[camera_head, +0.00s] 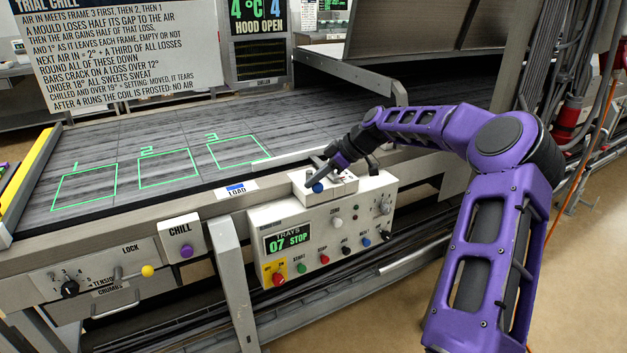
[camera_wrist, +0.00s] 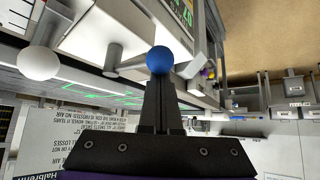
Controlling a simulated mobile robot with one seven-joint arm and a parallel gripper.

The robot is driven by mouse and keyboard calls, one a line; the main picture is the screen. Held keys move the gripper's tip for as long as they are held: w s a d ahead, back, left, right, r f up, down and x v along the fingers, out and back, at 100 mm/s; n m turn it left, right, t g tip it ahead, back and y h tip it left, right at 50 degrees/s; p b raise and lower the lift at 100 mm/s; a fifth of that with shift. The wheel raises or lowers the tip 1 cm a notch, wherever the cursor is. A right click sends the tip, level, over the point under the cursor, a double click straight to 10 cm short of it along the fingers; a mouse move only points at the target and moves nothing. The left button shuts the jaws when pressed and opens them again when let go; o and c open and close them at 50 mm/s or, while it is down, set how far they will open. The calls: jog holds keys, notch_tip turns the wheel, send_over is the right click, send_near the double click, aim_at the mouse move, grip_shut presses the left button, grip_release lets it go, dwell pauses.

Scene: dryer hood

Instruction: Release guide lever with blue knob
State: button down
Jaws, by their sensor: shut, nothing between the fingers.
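The blue knob (camera_head: 318,187) sits at the white box (camera_head: 340,185) on top of the control panel, at the conveyor's front edge. In the wrist view the blue knob (camera_wrist: 159,60) is on the end of a short grey lever (camera_wrist: 133,64) that runs left to a round post (camera_wrist: 113,58). My gripper (camera_head: 320,178) is at the knob, with its fingers shut and nothing held. In the wrist view the closed fingertips (camera_wrist: 158,80) overlap the knob's lower edge; whether they touch it I cannot tell. Part of the box is hidden behind my gripper.
A white ball knob (camera_wrist: 40,63) stands on its own rod left of the blue one in the wrist view. The control panel (camera_head: 325,236) below carries several buttons and a "07 STOP" display. A yellow-knobbed lock lever (camera_head: 147,271) is at left. The marked belt (camera_head: 130,150) is empty.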

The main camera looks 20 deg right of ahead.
jog(key=w+a, duration=0.1)
jog(key=a, duration=0.3)
jog(key=w+d+v, duration=0.1)
jog(key=w+v, duration=0.1)
jog(key=v, duration=0.8)
jog(key=shift+r, duration=0.4)
